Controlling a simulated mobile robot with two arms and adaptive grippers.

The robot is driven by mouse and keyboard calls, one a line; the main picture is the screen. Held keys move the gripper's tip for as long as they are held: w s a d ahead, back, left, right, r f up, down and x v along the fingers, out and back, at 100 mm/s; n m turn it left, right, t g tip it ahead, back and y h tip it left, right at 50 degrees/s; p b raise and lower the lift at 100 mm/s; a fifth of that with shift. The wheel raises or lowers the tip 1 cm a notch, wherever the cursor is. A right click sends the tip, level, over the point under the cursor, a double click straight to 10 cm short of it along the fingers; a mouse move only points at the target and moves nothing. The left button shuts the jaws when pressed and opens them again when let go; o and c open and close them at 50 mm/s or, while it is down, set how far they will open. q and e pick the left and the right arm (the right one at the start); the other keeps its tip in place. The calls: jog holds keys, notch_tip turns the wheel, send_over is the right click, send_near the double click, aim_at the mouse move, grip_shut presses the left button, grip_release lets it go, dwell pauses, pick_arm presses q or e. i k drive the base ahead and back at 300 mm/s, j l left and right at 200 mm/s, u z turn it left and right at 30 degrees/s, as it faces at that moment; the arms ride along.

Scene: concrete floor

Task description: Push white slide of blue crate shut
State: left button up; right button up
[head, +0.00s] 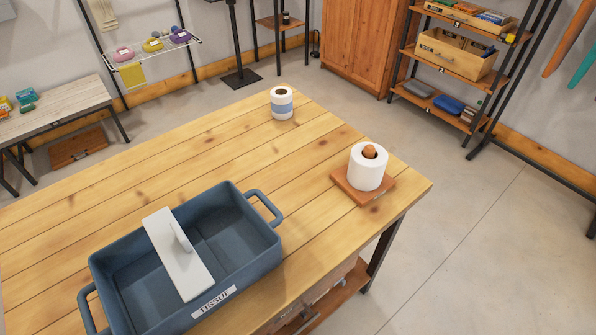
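A blue crate (107,286) with a handle at each end and a "TISSUE" label on its front sits on the wooden table, at the lower left of the head view. A white slide (172,262) with a raised grip lies across the crate's rims near its middle. The crate is open on both sides of the slide, and the visible inside looks empty. Neither of my grippers is in view.
The wooden table (190,155) has clear room behind and right of the crate. A blue-banded roll (282,103) stands at the far edge. A white roll (366,172) stands on a wooden holder (351,190) near the right corner. Shelves stand farther back.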

aim_at(189, 274)
jog(key=u, duration=1)
